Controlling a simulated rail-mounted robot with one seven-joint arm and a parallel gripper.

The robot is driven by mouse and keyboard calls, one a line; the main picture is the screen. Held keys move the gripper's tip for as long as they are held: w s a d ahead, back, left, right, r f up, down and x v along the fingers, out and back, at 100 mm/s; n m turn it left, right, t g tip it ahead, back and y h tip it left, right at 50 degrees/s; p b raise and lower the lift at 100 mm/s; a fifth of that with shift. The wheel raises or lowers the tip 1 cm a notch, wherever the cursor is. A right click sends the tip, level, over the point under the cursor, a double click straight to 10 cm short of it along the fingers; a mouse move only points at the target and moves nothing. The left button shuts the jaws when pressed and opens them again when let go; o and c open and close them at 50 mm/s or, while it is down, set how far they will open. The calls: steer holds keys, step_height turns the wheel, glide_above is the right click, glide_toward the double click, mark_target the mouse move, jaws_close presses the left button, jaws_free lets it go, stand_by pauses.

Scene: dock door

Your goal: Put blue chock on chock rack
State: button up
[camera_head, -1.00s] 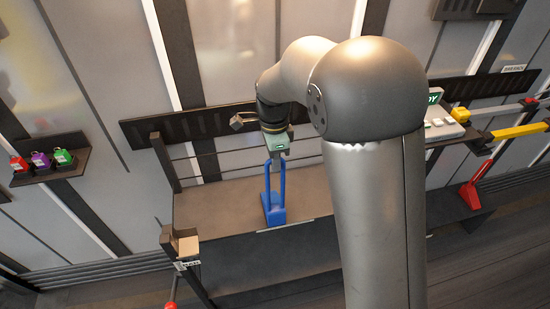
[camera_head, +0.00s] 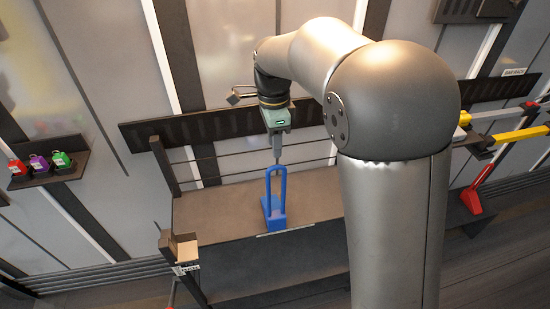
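The blue chock (camera_head: 274,211) stands upright on a brown shelf top (camera_head: 222,215), with its tall loop handle pointing up. My gripper (camera_head: 277,161) points down just above the top of the handle. Its fingers appear edge-on, so I cannot tell if they are parted, and the fingertips look apart from or barely touching the handle. No label in view clearly names a chock rack; the brown shelf has thin rails behind it and a small unreadable label (camera_head: 186,268) at its front left post.
A small open cardboard box (camera_head: 184,247) sits at the shelf's left front corner. A wall shelf (camera_head: 70,172) at far left holds red, purple and green padlock-like items. A red chock-like object (camera_head: 473,197) and a yellow bar (camera_head: 520,135) are at right. The shelf top around the chock is mostly clear.

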steer(key=r, duration=0.4)
steer(key=shift+w+r, duration=0.2)
steer(key=shift+r, duration=0.2)
steer(key=s+d+f+n+t, duration=0.1)
steer(key=s+d+f+n, duration=0.2)
steer(key=s+d+n, duration=0.4)
steer(key=s+d+f+n, duration=0.4)
steer(key=s+d+n, duration=0.3)
steer(key=s, duration=0.9)
steer(key=d, duration=0.2)
steer(key=shift+d+f+t, duration=0.15)
steer(key=shift+d+t, duration=0.25)
steer(key=o, duration=0.6)
steer(key=shift+s+d+f+n, duration=0.15)
steer(key=shift+s+f+n, duration=0.25)
steer(key=shift+s, duration=0.15)
steer(key=shift+c, duration=0.2)
steer(key=o, duration=0.5)
steer(key=shift+s+f, duration=0.1)
steer(key=shift+s, duration=0.05)
steer(key=shift+c, duration=0.2)
